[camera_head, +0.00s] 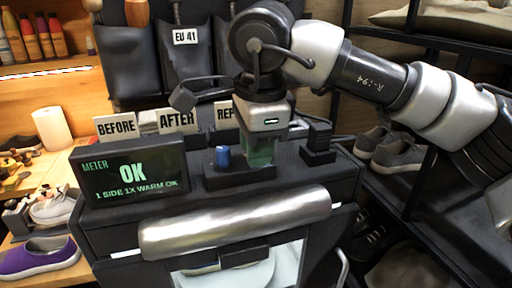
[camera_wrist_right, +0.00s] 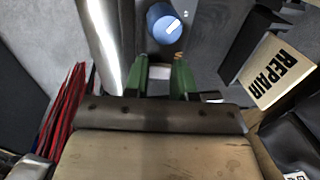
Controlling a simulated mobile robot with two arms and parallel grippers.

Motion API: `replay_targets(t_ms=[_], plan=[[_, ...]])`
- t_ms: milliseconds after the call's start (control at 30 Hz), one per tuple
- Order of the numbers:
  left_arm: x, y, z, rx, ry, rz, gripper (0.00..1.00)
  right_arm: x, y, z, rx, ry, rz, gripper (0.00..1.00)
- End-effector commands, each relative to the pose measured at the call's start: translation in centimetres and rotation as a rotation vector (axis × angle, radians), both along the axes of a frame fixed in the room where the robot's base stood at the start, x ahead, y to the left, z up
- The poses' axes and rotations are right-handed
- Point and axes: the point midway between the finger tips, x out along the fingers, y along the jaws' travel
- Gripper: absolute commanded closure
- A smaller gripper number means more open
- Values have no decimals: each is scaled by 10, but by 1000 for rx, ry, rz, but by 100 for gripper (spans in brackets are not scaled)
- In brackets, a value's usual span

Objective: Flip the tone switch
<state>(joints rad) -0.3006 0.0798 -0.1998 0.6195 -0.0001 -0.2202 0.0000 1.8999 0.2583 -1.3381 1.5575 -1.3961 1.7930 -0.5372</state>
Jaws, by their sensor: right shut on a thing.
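My right gripper (camera_head: 260,160) points down at the black control block (camera_head: 238,178) on top of the dark cabinet. Its green fingers also show in the right wrist view (camera_wrist_right: 159,75), a little apart, with a small pale piece (camera_wrist_right: 160,72) between them. It is shut on this piece, which appears to be the tone switch; the fingers hide most of it. A blue knob (camera_head: 222,156) with a white mark stands just left of the fingers; it also shows in the right wrist view (camera_wrist_right: 164,23). My left gripper is not in view.
A meter screen (camera_head: 130,172) reading "OK, 1 SIDE 1X WARM OK" stands left of the block. BEFORE (camera_head: 116,126), AFTER (camera_head: 177,120) and REPAIR (camera_wrist_right: 279,71) signs stand behind. A metal roll (camera_head: 235,222) runs along the cabinet front. A black stand (camera_head: 318,142) is close on the right.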

Motion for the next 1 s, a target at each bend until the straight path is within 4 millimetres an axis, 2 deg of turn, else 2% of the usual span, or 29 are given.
replay_targets(t_ms=[33,200,533,667,1000], plan=[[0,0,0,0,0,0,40,0,0,1,2,-2,-1,72],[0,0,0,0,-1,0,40,0,0,1,1,-2,0,49],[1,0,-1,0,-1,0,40,0,0,6,1,-2,-1,49],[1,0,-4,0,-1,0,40,-3,-1,23,1,-4,-1,49],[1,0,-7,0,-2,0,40,-14,-4,89,2,-2,-1,49]])
